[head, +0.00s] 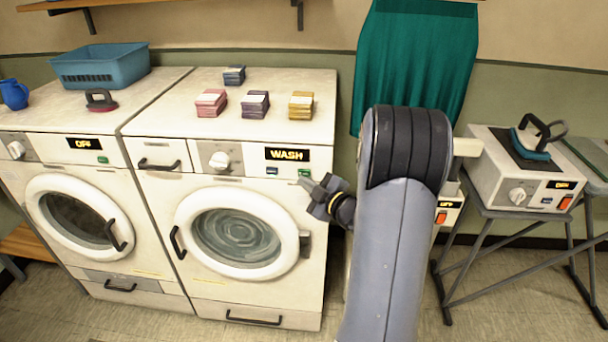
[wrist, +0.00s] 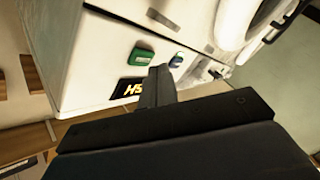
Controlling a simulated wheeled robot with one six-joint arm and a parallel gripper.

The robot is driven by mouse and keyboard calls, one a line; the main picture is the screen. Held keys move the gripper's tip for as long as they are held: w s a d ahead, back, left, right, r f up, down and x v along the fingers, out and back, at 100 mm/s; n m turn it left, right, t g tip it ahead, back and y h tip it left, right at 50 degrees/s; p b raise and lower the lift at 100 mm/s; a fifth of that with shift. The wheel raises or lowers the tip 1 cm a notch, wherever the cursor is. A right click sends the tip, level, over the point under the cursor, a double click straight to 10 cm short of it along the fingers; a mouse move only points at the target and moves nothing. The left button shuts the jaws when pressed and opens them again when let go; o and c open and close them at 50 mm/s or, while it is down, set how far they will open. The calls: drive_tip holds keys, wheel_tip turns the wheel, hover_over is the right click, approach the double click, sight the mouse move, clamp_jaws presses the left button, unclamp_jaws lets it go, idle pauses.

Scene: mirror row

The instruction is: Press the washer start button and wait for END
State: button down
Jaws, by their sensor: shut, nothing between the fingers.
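The right washer (head: 150,240) is a white front-loader, and its display (head: 287,154) reads WASH. Its round door window (head: 236,238) shows blurred, swirling contents. Below the display are a green button (head: 304,173) and a small dark button (head: 271,170). In the wrist view the green button (wrist: 141,56) and the other button (wrist: 176,60) show, with part of the display (wrist: 130,88). My gripper (head: 306,182) is shut and empty, its tips close to the green button. I cannot tell whether they touch. The wrist view also shows my gripper (wrist: 160,72).
A second washer (head: 85,258) on the left reads OFF. Several folded cloth stacks (head: 255,103) lie on the right washer's top. A blue basket (head: 102,68) stands on the left one. At right, an iron (head: 532,140) rests on a box-shaped unit (head: 490,185). My arm blocks the middle right.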

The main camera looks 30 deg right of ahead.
drive_tip(key=s+a, duration=0.1)
drive_tip(key=s+a+b, duration=0.1)
drive_tip(key=s, duration=0.2)
drive_tip(key=shift+s+a+b, duration=0.1)
drive_tip(key=shift+a+b, duration=0.25)
drive_tip(key=shift+a, duration=0.05)
idle(0.5)
drive_tip(key=p, duration=0.1)
drive_tip(key=w+p, duration=0.1)
drive_tip(key=p, duration=0.1)
drive_tip(key=shift+d+r, duration=0.25)
drive_tip(key=shift+d, duration=0.1)
drive_tip(key=shift+p, duration=0.5)
